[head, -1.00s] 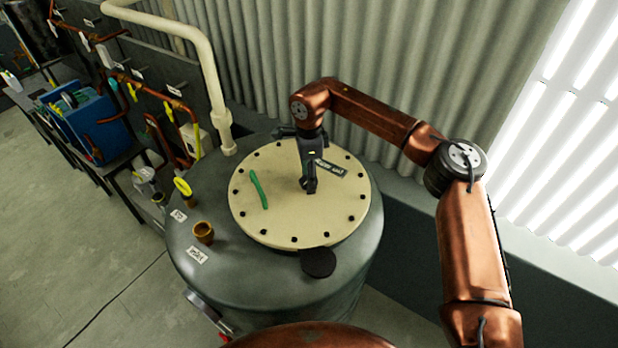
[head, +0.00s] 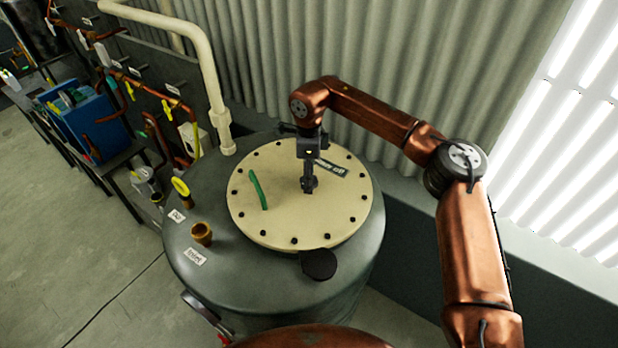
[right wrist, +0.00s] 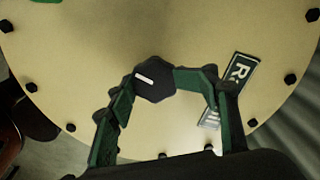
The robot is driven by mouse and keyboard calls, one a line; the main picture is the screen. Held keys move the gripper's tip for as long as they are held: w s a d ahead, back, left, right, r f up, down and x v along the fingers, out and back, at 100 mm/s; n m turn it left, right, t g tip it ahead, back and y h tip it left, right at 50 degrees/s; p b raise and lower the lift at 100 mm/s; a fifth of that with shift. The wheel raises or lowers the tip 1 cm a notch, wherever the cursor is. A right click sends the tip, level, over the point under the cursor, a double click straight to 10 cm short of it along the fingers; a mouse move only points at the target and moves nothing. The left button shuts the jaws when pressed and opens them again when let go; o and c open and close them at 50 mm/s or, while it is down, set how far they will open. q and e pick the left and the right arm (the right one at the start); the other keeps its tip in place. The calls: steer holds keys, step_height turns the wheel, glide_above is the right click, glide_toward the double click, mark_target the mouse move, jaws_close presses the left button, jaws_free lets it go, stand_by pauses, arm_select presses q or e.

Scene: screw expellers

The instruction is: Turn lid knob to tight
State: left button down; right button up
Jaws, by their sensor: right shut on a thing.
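The pale round lid (head: 285,215) with dark bolts around its rim sits on top of a grey-green tank (head: 200,268). The lid knob (right wrist: 155,79) is black and many-sided with a white mark, near the lid's middle. My right gripper (head: 309,184) points down over the lid and hides most of the knob in the head view. In the right wrist view, the fingers of my right gripper (right wrist: 154,84) are shut on the knob, one on each side. A label plate (right wrist: 238,75) lies right of the knob, partly behind a finger. My left gripper is not in view.
A green handle (head: 258,190) stands on the lid's left part. A black disc (head: 319,264) is at the lid's front edge. A brass pipe stub (head: 202,234) and a yellow valve (head: 180,187) are on the tank's left. A corrugated wall (head: 400,60) rises behind.

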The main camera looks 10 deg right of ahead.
steer(key=shift+o, duration=0.2)
steer(key=shift+s+a+f+m+b, duration=0.1)
steer(key=shift+s+f+m+b, duration=0.3)
steer(key=shift+m, duration=0.5)
steer(key=m+b, duration=0.1)
steer(key=m, duration=0.2)
steer(key=shift+m, duration=0.4)
steer(key=m+b, duration=0.1)
steer(key=m, duration=0.3)
steer(key=shift+r+b, duration=0.15)
steer(key=shift+b, duration=0.2)
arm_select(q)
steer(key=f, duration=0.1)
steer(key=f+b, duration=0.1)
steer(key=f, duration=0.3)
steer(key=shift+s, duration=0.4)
arm_select(e)
steer(key=m, duration=0.5)
steer(key=shift+r+m, duration=0.25)
steer(key=shift+m, duration=0.05)
steer(key=shift+c, duration=0.2)
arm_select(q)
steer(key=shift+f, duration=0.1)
